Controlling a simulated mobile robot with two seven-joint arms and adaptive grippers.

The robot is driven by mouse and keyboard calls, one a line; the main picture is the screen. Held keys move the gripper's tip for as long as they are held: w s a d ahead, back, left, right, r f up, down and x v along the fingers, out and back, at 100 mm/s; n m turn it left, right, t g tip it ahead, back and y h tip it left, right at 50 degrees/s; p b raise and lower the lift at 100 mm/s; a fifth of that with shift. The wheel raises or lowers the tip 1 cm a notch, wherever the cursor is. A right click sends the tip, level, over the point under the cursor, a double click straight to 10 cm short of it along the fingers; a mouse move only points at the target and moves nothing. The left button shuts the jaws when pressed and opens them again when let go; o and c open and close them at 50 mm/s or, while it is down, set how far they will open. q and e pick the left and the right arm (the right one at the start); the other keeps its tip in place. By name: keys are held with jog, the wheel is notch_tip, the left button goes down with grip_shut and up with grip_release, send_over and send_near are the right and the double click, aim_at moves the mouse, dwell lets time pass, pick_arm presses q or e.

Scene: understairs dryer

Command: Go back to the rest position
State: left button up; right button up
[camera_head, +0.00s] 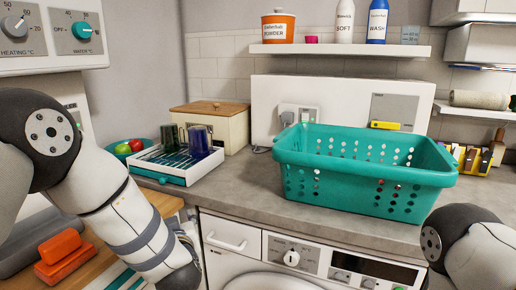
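My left arm comes in from the left, and its lower links run down past the bottom edge of the head view. My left gripper is out of the picture. My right arm shows only as a joint and link at the lower right corner, and its gripper is also out of the picture. A teal laundry basket (345,172) stands upright on the grey countertop (248,190), in front of both arms and touching neither in this view. What the basket holds is hidden by its front wall.
A dryer or washer front (300,255) sits below the counter. A shelf (340,50) hangs above.

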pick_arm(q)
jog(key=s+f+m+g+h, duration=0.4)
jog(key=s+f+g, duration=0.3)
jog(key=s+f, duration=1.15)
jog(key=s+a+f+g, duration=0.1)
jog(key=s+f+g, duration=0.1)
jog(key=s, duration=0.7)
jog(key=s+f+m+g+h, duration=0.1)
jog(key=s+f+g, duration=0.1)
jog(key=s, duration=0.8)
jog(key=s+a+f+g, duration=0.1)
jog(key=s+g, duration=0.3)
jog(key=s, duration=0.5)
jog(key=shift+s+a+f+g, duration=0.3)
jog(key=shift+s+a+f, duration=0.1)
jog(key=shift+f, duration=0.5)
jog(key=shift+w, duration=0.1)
